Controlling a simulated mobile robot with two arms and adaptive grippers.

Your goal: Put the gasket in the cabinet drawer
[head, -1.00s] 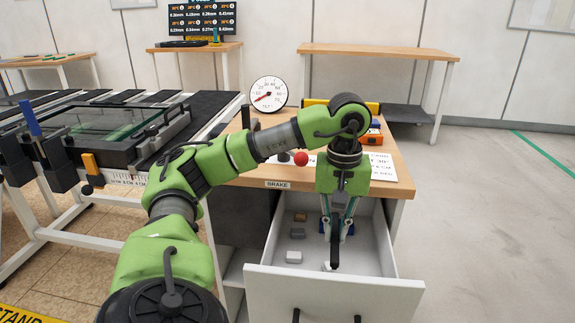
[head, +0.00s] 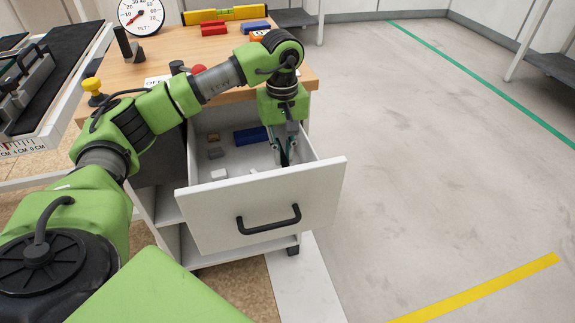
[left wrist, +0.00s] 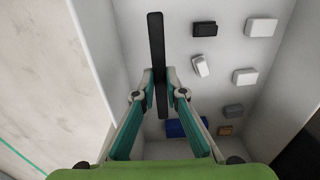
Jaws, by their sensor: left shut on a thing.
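The gasket, a thin black strip (left wrist: 156,35), is held between the fingertips of my left gripper (left wrist: 161,86) in the left wrist view. In the head view my left gripper (head: 284,158) points down into the open cabinet drawer (head: 245,206), near its right side. The gasket is hard to make out there, behind the drawer front and between the dark fingers. In the wrist view the gasket is above the drawer's pale floor (left wrist: 215,88); I cannot tell if it touches it. My right gripper is not in view.
The drawer holds several small white, grey and brown blocks (left wrist: 245,77), a black block (left wrist: 205,30) and a blue block (head: 250,135). The bench top (head: 165,58) above carries a dial gauge (head: 141,14) and a yellow level (head: 225,14). Open floor lies to the right.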

